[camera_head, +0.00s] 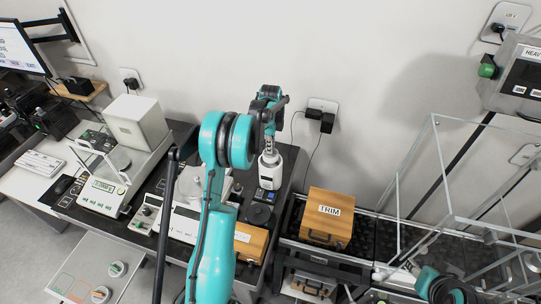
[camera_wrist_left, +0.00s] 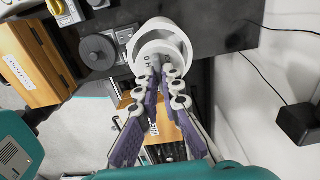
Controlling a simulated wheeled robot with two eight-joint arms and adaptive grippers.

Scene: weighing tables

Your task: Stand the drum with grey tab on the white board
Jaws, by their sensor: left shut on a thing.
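My left gripper (camera_head: 268,143) is shut on the upper part of a white drum (camera_head: 270,172), which is upright over the dark table. In the left wrist view, my gripper's fingertips (camera_wrist_left: 165,75) close on the drum's narrow top, and its wide white rim (camera_wrist_left: 178,35) shows beyond them. I cannot make out a grey tab on it. Whether it touches what is below is unclear. A pale white board (camera_head: 92,250) with coloured outlines lies at the lower left of the head view. Two small round pieces stand on it.
A balance (camera_head: 105,192) and a white box (camera_head: 136,122) stand at the left. A wooden TRIM case (camera_head: 328,218) sits right of the drum, and another wooden case (camera_head: 250,240) is in front. A clear-walled frame (camera_head: 437,180) stands at the right.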

